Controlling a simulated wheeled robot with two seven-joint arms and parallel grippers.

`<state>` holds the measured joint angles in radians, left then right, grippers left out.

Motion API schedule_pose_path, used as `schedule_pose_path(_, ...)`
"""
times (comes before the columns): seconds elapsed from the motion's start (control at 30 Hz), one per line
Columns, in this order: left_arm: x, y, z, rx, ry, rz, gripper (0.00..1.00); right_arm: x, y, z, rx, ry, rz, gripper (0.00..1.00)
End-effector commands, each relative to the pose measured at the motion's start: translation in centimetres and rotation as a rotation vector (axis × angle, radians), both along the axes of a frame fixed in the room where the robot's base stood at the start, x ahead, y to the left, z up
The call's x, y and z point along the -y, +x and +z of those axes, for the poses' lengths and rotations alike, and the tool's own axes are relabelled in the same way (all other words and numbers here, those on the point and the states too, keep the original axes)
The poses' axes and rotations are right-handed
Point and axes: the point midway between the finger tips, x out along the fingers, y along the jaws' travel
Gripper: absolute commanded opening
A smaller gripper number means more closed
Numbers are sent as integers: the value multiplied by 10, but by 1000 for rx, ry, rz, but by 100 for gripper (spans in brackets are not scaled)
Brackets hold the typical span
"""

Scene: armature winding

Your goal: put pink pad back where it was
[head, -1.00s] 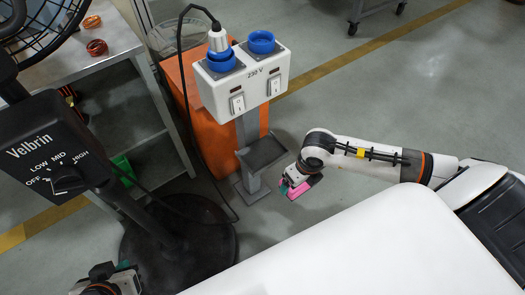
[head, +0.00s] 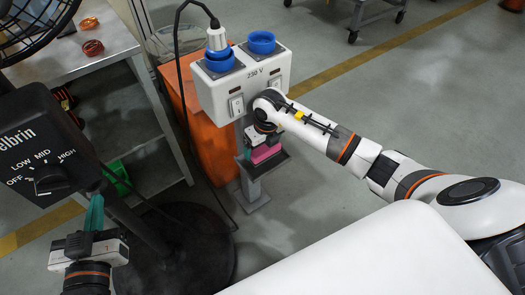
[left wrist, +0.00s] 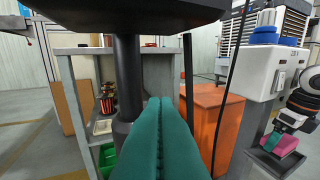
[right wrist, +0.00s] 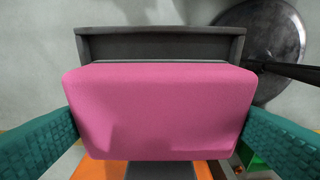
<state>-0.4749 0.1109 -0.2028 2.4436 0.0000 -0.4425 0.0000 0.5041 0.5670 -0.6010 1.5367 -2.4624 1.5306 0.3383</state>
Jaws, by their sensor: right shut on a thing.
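The pink pad (head: 265,153) is held between the green fingers of my right gripper (head: 249,152). It fills the middle of the right wrist view (right wrist: 160,112), with a finger on each side. The pad is over the small dark tray (head: 284,161) on the post of the socket stand. The tray's far part shows beyond the pad in the right wrist view (right wrist: 160,45). In the left wrist view the pad (left wrist: 279,144) looks tilted above the tray; I cannot tell if they touch. My left gripper (head: 95,207) is shut and empty; its fingers meet (left wrist: 158,105).
The 230 V socket box (head: 240,85) with blue sockets stands right above the tray, close to my right wrist. The fan control box (head: 40,155) and its pole are by my left gripper. An orange cabinet (head: 205,130) stands behind the socket post. A workbench (head: 105,45) is at left.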

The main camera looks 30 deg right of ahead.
Motion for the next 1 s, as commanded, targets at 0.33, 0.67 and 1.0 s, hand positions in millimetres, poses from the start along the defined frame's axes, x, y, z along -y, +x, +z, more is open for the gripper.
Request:
schedule_pose_path(0.33, 6, 1, 34, 224, -58, -14, 0, 0, -1, -25, 0, 1, 0, 72)
schedule_pose_path(0.67, 6, 1, 37, 243, -63, -14, 0, 0, -1, -27, -1, 0, 0, 72)
schedule_pose_path(1.0, 6, 1, 39, 247, -64, -14, 0, 0, -1, -26, -1, 0, 0, 100)
